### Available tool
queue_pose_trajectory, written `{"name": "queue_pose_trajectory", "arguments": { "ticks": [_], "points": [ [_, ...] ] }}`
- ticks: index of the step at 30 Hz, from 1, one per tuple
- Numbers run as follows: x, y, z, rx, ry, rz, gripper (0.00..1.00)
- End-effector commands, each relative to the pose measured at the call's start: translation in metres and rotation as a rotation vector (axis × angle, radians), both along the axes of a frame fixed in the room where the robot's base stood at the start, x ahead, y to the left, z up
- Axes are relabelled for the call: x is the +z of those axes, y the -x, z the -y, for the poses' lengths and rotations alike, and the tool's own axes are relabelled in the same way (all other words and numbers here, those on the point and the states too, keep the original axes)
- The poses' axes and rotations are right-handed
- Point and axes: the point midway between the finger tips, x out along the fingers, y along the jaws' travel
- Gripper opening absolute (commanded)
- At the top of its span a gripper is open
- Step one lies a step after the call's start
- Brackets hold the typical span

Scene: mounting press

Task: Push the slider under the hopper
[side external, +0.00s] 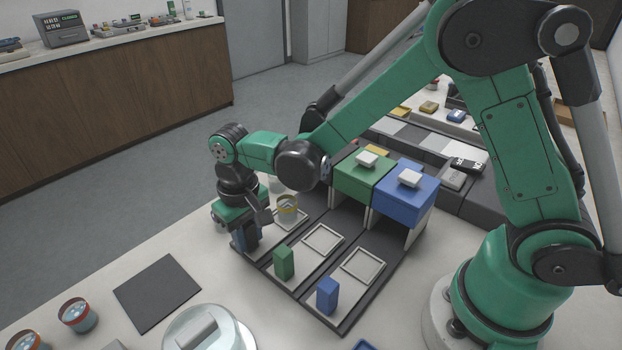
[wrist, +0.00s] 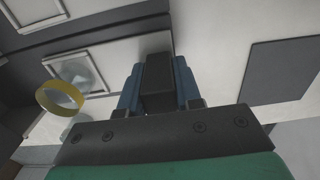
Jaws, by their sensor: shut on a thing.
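My gripper (side external: 246,240) is low over the front end of the leftmost lane. In the wrist view its blue fingers are shut on a dark upright handle (wrist: 158,82) on the pale slider (wrist: 120,62). In the side view this handle is hidden by my gripper. A clear cup with a yellow band (side external: 287,207) stands on this slider's framed plate (side external: 296,224); the band also shows in the wrist view (wrist: 60,98). The green hopper (side external: 360,182) and blue hopper (side external: 404,200) stand at the back of the other lanes. The leftmost lane's back end is hidden by my arm.
Two other sliders have a green handle (side external: 284,263) and a blue handle (side external: 327,295), with empty framed plates. A dark mat (side external: 157,292) lies left of the lanes.

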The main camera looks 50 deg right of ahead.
Motion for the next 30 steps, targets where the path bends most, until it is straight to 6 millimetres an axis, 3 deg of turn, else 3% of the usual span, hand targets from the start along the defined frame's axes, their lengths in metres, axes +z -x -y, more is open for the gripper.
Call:
{"name": "queue_pose_trajectory", "arguments": {
  "ticks": [14,24,30],
  "points": [
    [0.001,0.0,0.004,-0.001,-0.001,0.0,0.0],
    [0.0,-0.001,0.071,-0.006,0.0,0.002,0.0],
    [0.0,-0.001,0.08,-0.001,0.0,0.003,0.0]
  ]
}}
